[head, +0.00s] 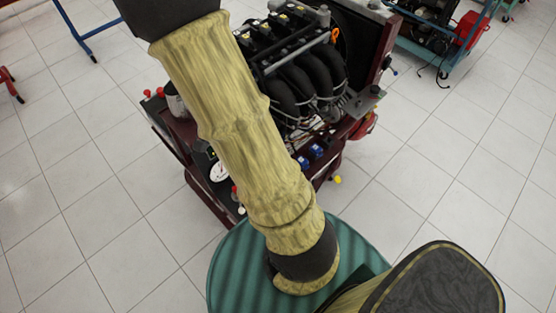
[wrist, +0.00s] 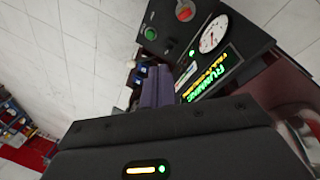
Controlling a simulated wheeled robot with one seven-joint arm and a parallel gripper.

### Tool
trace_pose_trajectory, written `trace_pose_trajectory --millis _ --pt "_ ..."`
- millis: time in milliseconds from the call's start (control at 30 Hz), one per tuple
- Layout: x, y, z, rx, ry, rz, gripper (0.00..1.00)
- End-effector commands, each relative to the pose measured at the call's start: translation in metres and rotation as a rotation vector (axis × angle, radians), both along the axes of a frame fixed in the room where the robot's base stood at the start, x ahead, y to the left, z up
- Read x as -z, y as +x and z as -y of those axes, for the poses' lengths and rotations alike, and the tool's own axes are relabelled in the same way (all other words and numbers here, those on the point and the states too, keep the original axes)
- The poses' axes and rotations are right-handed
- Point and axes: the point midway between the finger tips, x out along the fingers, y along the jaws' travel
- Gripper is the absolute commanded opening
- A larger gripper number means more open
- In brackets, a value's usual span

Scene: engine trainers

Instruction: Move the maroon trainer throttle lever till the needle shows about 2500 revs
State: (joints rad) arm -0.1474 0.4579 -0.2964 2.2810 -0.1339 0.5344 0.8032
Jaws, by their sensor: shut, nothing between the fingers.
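The maroon trainer (head: 180,150) stands in the middle of the head view, partly hidden behind my arm. A lit display (wrist: 213,72) with green and yellow letters sits beside the dial. I cannot make out the throttle lever in either view. My gripper (wrist: 158,86) is shut and empty in the wrist view, beside the panel; it does not show in the head view.
The panel also carries a red knob (wrist: 184,10) and a green button (wrist: 150,33). The engine (head: 295,70) with black intake pipes rises behind the panel. Another trainer on a blue frame (head: 440,55) stands at upper right.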

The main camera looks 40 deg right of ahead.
Motion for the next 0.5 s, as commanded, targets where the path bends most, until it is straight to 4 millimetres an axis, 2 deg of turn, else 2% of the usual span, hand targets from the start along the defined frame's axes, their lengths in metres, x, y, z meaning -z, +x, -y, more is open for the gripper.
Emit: trace_pose_trajectory --millis 33,200,333,500 --pt "0.023 0.003 0.011 0.085 -0.051 -0.031 0.00" --pt "0.069 0.012 0.049 0.367 -0.263 -0.077 0.00" --pt "0.090 0.016 0.073 0.527 -0.420 -0.072 0.00" --pt "0.097 0.019 0.087 0.619 -0.519 -0.054 0.00"
